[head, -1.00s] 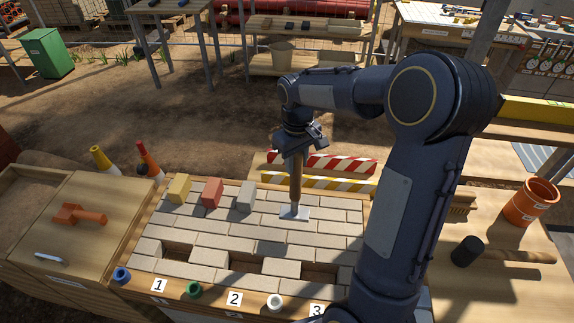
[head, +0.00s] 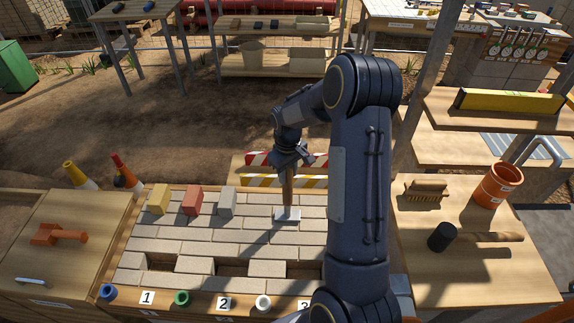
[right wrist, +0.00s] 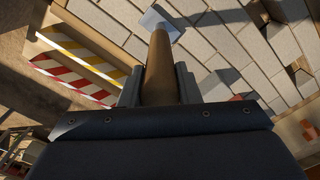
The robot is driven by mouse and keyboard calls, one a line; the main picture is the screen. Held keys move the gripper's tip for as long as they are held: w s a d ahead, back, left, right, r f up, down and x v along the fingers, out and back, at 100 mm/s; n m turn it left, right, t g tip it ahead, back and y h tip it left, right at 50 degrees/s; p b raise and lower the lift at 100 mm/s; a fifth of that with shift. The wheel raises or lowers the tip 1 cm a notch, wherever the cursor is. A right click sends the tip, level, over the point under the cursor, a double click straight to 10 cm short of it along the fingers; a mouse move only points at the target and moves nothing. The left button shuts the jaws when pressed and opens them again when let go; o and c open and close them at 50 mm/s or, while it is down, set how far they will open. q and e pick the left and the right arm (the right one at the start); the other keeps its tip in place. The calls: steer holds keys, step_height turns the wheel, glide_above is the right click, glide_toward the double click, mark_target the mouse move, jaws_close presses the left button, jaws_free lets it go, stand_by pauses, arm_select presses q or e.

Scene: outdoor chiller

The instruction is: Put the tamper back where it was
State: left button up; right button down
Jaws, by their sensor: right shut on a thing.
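The tamper has a brown wooden handle (head: 288,187) and a pale flat square plate (head: 287,214). It stands upright over the rear right part of the pale brick paving (head: 215,232). I cannot tell whether the plate touches the bricks. My right gripper (head: 288,164) is shut on the upper handle. In the right wrist view the handle (right wrist: 161,70) runs between the fingers to the plate (right wrist: 158,22). My left gripper is not in view.
Yellow (head: 159,199), red (head: 193,201) and grey (head: 227,202) blocks stand left of the tamper. Striped barriers (head: 262,180) lie behind the paving. On the right-hand table are a black-headed mallet (head: 442,237), a brush (head: 426,188) and an orange pipe (head: 497,186). The paving has open gaps near its front.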

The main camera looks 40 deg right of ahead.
stand_by(0.3)
steer(key=c, duration=1.5)
jaws_free()
steer(key=shift+f, duration=0.25)
steer(key=o, duration=0.4)
steer(key=shift+s+r, duration=0.1)
steer(key=shift+o, duration=0.2)
